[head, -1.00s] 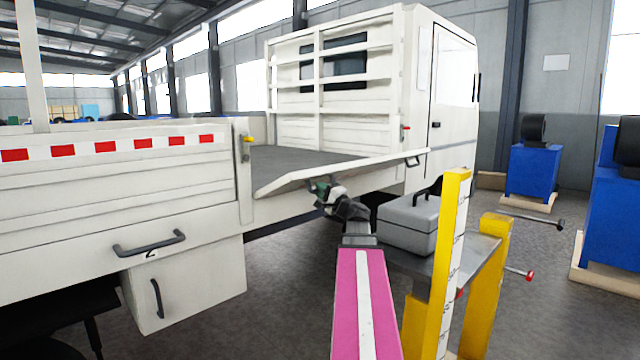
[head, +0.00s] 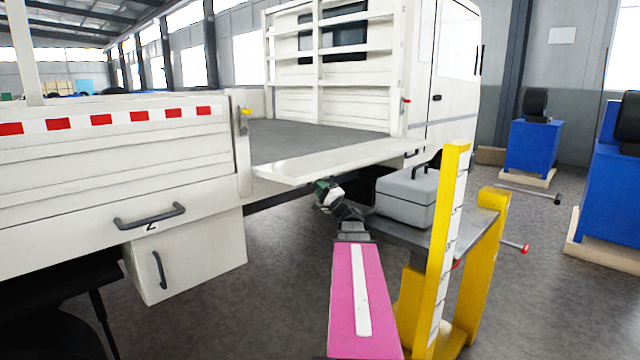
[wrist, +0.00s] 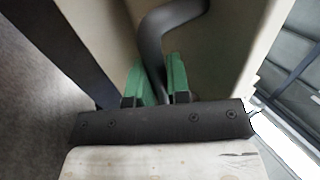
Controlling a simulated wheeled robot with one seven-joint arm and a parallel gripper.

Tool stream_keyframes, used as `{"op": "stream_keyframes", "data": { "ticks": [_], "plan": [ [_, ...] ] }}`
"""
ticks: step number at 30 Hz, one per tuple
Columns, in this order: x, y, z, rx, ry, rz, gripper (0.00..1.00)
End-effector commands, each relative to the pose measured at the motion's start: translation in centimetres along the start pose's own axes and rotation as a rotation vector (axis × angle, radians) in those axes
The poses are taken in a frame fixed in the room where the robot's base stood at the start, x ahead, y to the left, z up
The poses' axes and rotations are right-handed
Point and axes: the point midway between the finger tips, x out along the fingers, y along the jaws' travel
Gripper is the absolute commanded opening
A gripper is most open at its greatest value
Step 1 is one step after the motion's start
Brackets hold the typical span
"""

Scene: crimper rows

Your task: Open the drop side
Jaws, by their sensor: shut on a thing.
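The drop side (head: 330,163) of the white truck is a pale panel. It is hinged down and lies roughly level, sticking out from the bed edge. My gripper (head: 322,190) is at the panel's outer edge, on its underside. In the wrist view my green fingers (wrist: 157,82) are shut on a dark bent bar, the drop side's handle (wrist: 162,35). The handle is hidden behind my gripper in the head view.
A grey toolbox (head: 407,197) stands on a bench (head: 400,232) right of my arm, beside a yellow post (head: 443,250). The closed side section (head: 110,160) with red and white marks is at left. Blue stands (head: 531,150) are at right.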

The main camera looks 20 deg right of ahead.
Motion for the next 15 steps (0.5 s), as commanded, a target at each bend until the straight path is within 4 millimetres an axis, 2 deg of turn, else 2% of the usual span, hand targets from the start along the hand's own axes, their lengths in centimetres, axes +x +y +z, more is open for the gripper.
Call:
{"op": "stream_keyframes", "data": {
  "ticks": [15],
  "plan": [
    [-0.11, 0.51, 0.04, 0.006, -0.002, -0.002, 0.0]
  ]
}}
